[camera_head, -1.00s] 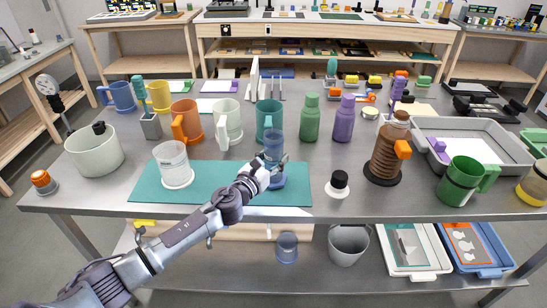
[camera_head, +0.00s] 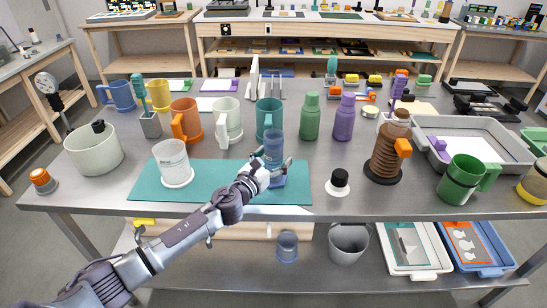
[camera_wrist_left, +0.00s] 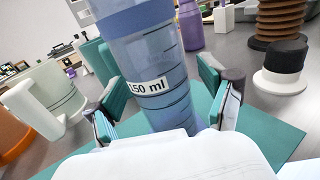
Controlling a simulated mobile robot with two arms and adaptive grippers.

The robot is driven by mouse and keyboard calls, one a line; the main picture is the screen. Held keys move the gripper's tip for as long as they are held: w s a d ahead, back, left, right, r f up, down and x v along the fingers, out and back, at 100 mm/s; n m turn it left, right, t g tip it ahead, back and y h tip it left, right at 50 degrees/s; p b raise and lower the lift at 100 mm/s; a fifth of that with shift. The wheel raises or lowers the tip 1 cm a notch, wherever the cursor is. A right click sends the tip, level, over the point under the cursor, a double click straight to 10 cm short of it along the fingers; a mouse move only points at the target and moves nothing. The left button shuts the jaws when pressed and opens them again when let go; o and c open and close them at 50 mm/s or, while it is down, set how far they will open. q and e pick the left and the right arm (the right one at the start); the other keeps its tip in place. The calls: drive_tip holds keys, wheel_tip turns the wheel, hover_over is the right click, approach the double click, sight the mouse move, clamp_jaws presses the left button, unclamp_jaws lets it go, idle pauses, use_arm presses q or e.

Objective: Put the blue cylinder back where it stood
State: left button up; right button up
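The blue cylinder (camera_head: 274,146) is a tall see-through measuring cylinder. It stands upright at the right end of the teal mat (camera_head: 225,185). In the left wrist view the cylinder (camera_wrist_left: 150,65) fills the middle, with a "150 ml" label and dark graduation lines. My left gripper (camera_head: 270,168) is around its lower part. In the left wrist view the fingers (camera_wrist_left: 168,98) are spread on both sides, with gaps to the cylinder. The palm hides the cylinder's foot there. My right gripper is not in view.
A clear beaker (camera_head: 173,165) stands on the mat's left part. A teal mug (camera_head: 268,115) is close behind the cylinder, and a pale green mug (camera_head: 228,122) is to its left. Green (camera_head: 310,118) and purple (camera_head: 344,118) bottles stand behind.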

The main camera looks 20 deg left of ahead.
use_arm(q)
drive_tip(key=shift+s, duration=0.15)
idle(0.4)
drive_tip(key=shift+p+v, duration=0.55)
drive_tip(key=shift+v, duration=2.8)
drive_tip(key=shift+s+a, duration=0.2)
drive_tip(key=shift+s, duration=0.3)
drive_tip(key=v, duration=1.2)
